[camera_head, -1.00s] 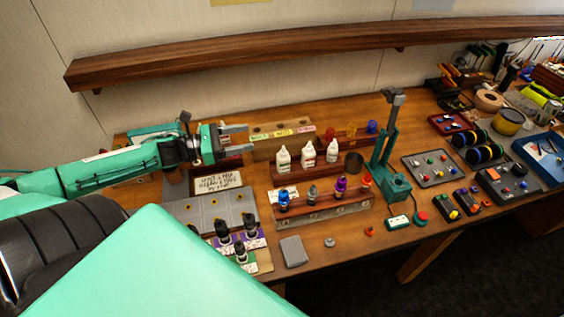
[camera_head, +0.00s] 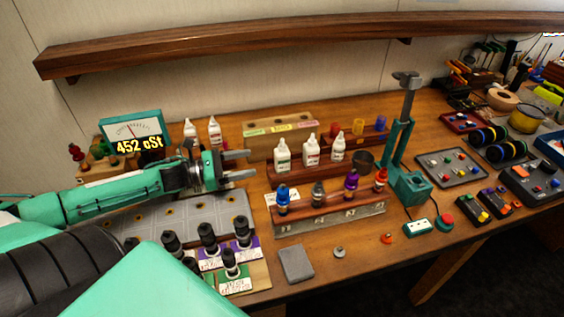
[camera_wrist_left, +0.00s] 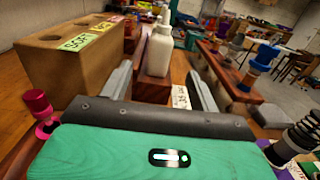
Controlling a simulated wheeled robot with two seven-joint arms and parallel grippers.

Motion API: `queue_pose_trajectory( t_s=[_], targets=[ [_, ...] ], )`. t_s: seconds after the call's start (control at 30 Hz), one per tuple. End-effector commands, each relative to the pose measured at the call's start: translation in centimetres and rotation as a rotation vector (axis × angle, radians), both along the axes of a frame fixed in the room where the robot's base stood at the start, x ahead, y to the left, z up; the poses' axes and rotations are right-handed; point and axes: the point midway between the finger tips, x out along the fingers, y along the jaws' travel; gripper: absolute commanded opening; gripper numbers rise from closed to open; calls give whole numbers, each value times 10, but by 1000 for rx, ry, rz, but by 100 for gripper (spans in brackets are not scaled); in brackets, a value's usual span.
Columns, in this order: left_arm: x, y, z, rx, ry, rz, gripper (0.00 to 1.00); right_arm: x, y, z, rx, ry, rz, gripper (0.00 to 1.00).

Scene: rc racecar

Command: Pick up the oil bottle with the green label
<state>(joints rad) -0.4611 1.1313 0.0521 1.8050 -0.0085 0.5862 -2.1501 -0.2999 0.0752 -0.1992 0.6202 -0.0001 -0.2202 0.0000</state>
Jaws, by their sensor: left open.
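Three white oil bottles stand in a wooden rack. The leftmost bottle (camera_head: 283,155) has a small label that looks greenish; the middle bottle (camera_head: 311,152) and the right bottle (camera_head: 338,149) have reddish labels. My left gripper (camera_head: 248,165) is open and empty, left of the leftmost bottle, fingers pointing right towards it. In the left wrist view a white bottle (camera_wrist_left: 160,50) stands ahead, in line with the gap between the open fingers (camera_wrist_left: 158,70); its label is not readable there. My right gripper is not in view.
A wooden block with coloured labels (camera_head: 278,132) stands behind the gripper. A teal press (camera_head: 405,175) stands right. A meter (camera_head: 130,132) reads 452 cSt. A grey pad (camera_head: 296,264) lies near the table edge.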

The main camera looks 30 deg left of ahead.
Motion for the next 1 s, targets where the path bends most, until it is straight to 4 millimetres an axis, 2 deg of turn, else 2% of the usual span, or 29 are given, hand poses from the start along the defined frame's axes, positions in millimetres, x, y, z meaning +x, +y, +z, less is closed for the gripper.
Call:
queue_pose_trajectory(
  t_s=[0.7, 1.0],
  targets=[
    [48, -41, 2, -1, -2, 0, 62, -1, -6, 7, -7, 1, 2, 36],
    [56, -48, 1, 1, -1, 0, 62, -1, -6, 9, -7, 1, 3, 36]
  ],
)
